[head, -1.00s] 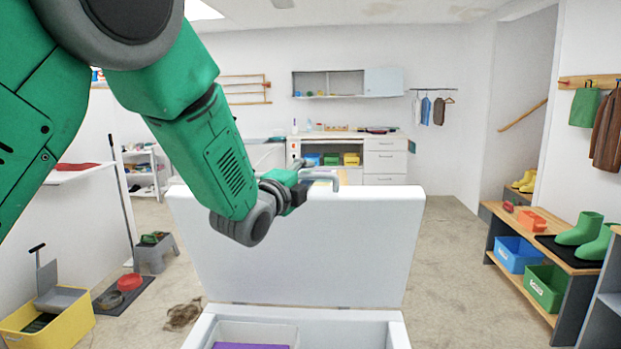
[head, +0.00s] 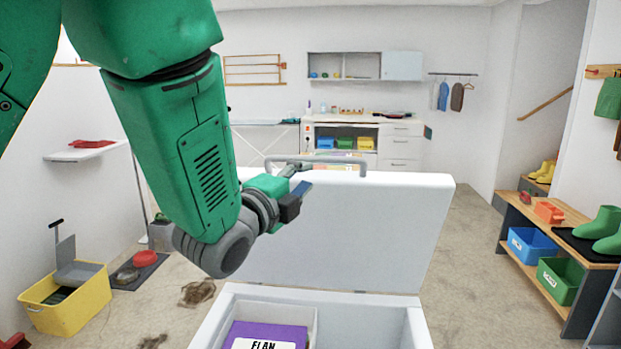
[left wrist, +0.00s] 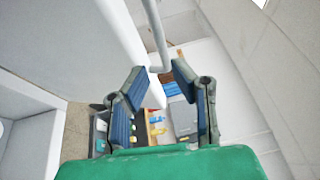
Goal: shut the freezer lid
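The white freezer lid (head: 345,235) stands open, nearly upright, at the back of the white chest freezer (head: 365,322). A grey bar handle (head: 340,160) runs along the lid's top edge; part of it also shows in the left wrist view (left wrist: 157,35). My left gripper (head: 298,178) is in front of the lid's upper left part, close to the handle's left end. In the left wrist view, its blue-padded fingers (left wrist: 163,85) are spread apart with nothing clasped between them. The handle bar appears beyond the fingertips; I cannot tell whether they touch. My right gripper is out of view.
A purple box (head: 262,335) sits inside the freezer. A yellow bin (head: 65,305) stands on the floor at left. A wooden bench (head: 540,225) with boots and bins is at right. A white counter (head: 395,150) stands at the back.

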